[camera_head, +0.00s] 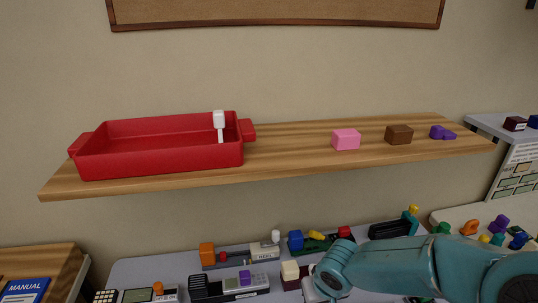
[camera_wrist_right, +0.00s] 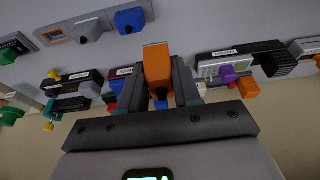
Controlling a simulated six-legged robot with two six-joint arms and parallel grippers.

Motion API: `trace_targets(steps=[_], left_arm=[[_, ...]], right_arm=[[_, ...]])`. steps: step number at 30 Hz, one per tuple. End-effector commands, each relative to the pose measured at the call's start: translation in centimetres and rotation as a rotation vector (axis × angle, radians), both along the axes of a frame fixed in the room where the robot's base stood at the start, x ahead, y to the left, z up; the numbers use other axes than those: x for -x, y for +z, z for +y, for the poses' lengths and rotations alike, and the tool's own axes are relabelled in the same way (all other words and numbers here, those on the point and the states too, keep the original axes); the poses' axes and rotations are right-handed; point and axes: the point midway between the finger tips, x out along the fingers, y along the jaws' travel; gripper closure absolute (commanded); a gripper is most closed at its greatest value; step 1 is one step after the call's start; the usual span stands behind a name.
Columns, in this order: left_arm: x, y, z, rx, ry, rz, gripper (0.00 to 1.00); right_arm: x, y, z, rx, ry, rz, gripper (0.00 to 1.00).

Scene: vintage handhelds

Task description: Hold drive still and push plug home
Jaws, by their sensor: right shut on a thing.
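My right gripper (camera_wrist_right: 158,70) is shut on an orange block-shaped piece (camera_wrist_right: 156,58) in the right wrist view, with a dark finger on each side of it. I cannot tell whether this piece is the plug or part of the drive. In the head view my right arm comes in from the lower right over the bench, and its fingers and the held piece are hidden there. Several handheld devices with coloured plug-like pieces lie on the bench, among them a labelled one with a white knob (camera_head: 265,250). None is clearly marked as the drive. My left gripper is not in view.
A wooden shelf (camera_head: 290,165) above the bench carries a red tray (camera_head: 160,165) with a white piece in it, a pink block (camera_head: 346,139), a brown block (camera_head: 399,134) and a purple piece (camera_head: 441,132). A dark device with a purple piece (camera_head: 245,277) lies at the bench front.

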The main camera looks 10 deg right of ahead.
Motion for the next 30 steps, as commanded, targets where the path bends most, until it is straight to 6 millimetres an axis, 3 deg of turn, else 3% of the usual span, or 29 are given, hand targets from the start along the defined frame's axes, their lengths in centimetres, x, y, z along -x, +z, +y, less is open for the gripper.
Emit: trace_targets(steps=[19, 30], left_arm=[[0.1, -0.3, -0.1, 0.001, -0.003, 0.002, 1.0], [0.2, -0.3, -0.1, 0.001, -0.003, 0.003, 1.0]], right_arm=[[0.0, -0.1, 0.0, -0.001, 0.038, 0.0, 1.0], [0.3, 0.1, 1.1, -0.003, 0.491, -0.002, 1.0]])
